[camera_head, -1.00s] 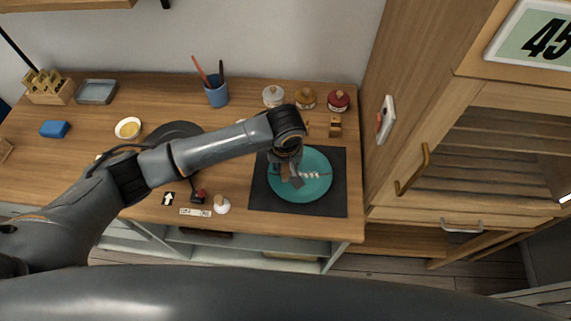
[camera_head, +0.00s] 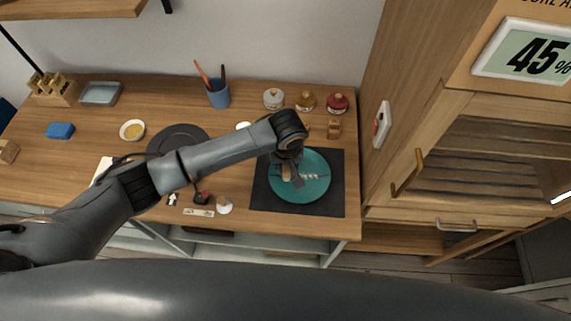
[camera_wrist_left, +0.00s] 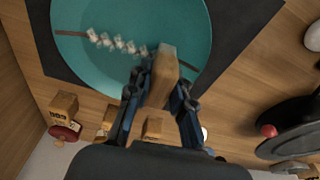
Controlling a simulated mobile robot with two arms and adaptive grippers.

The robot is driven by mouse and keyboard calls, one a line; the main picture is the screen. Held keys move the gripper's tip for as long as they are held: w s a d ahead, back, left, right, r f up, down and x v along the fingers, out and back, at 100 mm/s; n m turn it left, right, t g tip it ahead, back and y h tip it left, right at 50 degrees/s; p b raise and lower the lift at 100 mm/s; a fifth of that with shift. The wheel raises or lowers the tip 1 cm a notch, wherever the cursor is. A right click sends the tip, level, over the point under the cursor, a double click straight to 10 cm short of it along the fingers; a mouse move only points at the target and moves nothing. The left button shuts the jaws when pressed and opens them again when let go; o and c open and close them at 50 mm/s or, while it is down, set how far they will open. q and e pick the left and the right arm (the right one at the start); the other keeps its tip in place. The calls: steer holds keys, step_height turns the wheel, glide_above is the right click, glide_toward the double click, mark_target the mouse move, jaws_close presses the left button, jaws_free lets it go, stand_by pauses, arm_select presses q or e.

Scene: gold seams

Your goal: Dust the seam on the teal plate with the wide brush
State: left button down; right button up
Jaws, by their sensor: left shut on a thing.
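The teal plate (camera_head: 313,191) lies on a dark square mat (camera_head: 334,205) near the counter's right end. A thin dark seam crosses it, with several whitish patches (camera_head: 310,176) along part of it; they also show in the left wrist view (camera_wrist_left: 105,41). My left gripper (camera_head: 291,181) is over the plate's left half, shut on a wooden block-like piece, seemingly the wide brush (camera_wrist_left: 163,76). The brush is near the seam beside the patches; I cannot tell whether it touches the plate. Its bristles are not clearly visible. My right gripper is not in view.
A blue cup (camera_head: 218,96) holds tools. A dark plate (camera_head: 179,136) lies left, partly behind my arm. A tall wooden cabinet (camera_head: 440,140) bounds the right side.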

arm_select(q)
steer(key=shift+s+d+r+p, duration=0.1)
steer(key=shift+s+d+p, duration=0.35)
steer(key=shift+d, duration=0.25)
steer(key=shift+w+d+b, duration=0.3)
steer(key=shift+w+d, duration=0.2)
steer(key=shift+d, duration=0.35)
steer(key=shift+s+d+p, duration=0.45)
steer(key=shift+d, duration=0.4)
steer(key=shift+w+d+f+b, duration=0.2)
steer(key=shift+w+d+b, duration=0.2)
steer(key=shift+w+d, duration=0.25)
steer(key=shift+s+d+r+p, duration=0.1)
steer(key=shift+s+d+p, duration=0.15)
steer(key=shift+d, duration=0.25)
steer(key=shift+s+d+p, duration=0.15)
steer(key=shift+s+d, duration=0.1)
steer(key=shift+d, duration=0.25)
steer(key=shift+w+a+r, duration=0.1)
steer(key=shift+w, duration=0.35)
steer(key=shift+s+p, duration=0.25)
steer(key=shift+p, duration=0.45)
steer(key=shift+w+a, duration=0.1)
steer(key=shift+a, duration=0.05)
